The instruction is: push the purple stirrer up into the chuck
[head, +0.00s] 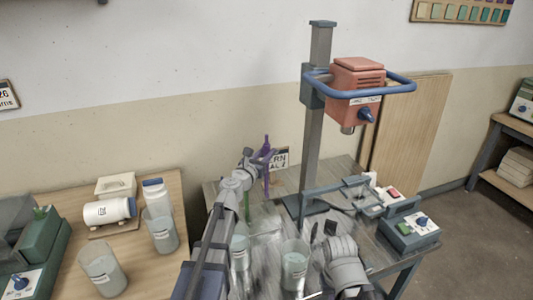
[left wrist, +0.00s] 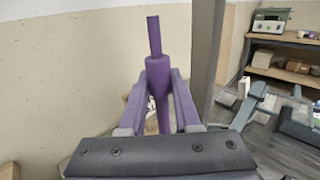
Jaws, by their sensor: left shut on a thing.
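The purple stirrer (head: 266,165) stands upright, shaft end up, in my left gripper (head: 262,155). In the left wrist view the gripper (left wrist: 158,75) is shut around the thick purple collar of the stirrer (left wrist: 154,38), with the thinner shaft rising above. The stirrer's lower end is hidden there. The chuck (head: 348,129) is a small grey piece under the orange motor head (head: 357,88) on the grey column. The stirrer is apart from it, to its left and lower in the picture. My right arm shows at the lower right; its jaws are not clear.
A blue guard bar (head: 385,88) rings the motor head.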

